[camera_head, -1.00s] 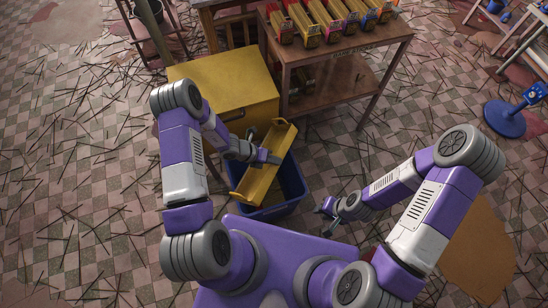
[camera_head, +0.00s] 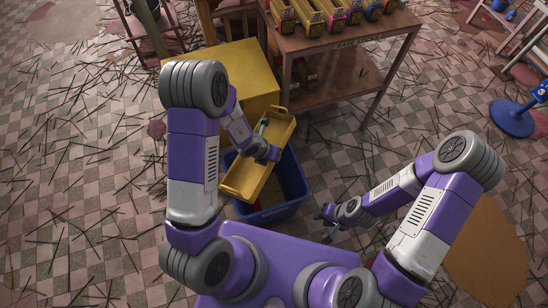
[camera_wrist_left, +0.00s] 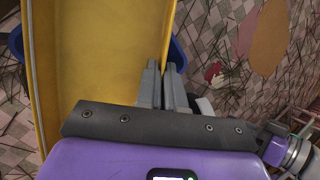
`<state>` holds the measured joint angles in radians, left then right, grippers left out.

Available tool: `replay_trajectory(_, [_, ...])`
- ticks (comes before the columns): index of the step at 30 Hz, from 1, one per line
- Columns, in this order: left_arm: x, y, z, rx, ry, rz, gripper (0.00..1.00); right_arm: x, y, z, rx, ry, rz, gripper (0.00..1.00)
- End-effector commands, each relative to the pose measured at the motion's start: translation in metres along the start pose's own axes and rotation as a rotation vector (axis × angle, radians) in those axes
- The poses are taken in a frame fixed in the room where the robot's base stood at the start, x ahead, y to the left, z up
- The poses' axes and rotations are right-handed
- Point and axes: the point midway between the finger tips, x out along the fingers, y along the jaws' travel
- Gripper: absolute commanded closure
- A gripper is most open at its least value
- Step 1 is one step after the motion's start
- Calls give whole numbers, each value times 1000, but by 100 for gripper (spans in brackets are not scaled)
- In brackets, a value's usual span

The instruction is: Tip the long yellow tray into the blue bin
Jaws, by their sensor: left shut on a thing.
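The long yellow tray (camera_head: 244,178) hangs slantwise over the blue bin (camera_head: 292,188), covering much of the bin's opening. Its inside faces up toward the head camera, and the part that shows looks empty. My left gripper (camera_head: 266,149) is at the tray's right long wall. In the left wrist view its fingers (camera_wrist_left: 163,88) are closed on the wall of the tray (camera_wrist_left: 95,55), and blue bin edges show beyond it. My right gripper (camera_head: 325,220) is empty, with fingers apart, to the right of the bin's near corner.
A yellow cabinet (camera_head: 215,75) stands just behind the bin. A blue-based stand (camera_head: 512,118) is far right. Thin sticks litter the tiled floor.

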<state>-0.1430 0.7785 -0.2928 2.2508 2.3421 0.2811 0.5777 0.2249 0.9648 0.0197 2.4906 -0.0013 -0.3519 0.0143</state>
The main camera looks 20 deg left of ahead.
Motion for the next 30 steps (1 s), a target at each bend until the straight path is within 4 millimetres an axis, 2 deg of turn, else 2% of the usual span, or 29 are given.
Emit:
replay_trajectory(4, [-3,-2,3,30,-7,60,100,7,3,0,0,0,0,67])
replay_trajectory(18, [-10,-4,5,108,-3,256,100,4,2,0,0,0,0,67])
replay_trajectory(30, [-12,-3,6,110,-6,272,100,4,2,0,0,0,0,67])
